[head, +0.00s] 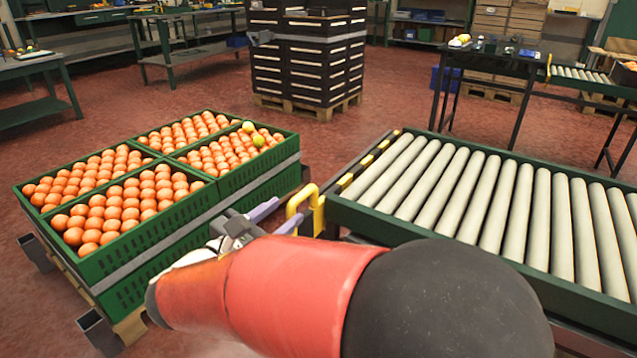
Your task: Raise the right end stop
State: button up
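A black-and-yellow striped bar (370,161), apparently the end stop, lies along the left end of the near roller conveyor (465,251). It sits low, about level with the rollers. A yellow loop handle (302,208) stands at the near-left corner of that conveyor. My gripper (289,208) is just left of the handle, with its two purple-grey fingers apart and pointing towards it. The nearer fingertip overlaps the handle in the picture; I cannot tell whether they touch. Nothing shows between the fingers. My red and black arm hides the conveyor's near-left underside.
Green crates (210,190) of oranges, with a few yellow-green fruits, stand close left of my gripper on a pallet. Black stacked crates (308,62) stand behind. Another roller conveyor (585,76) with a yellow part is at back right. Red floor is clear between.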

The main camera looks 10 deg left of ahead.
aim_at(295, 201)
jog(key=shift+w, duration=0.5)
jog(key=x, duration=0.6)
jog(key=shift+w+d, duration=0.15)
jog(key=shift+w, duration=0.25)
grip_shut()
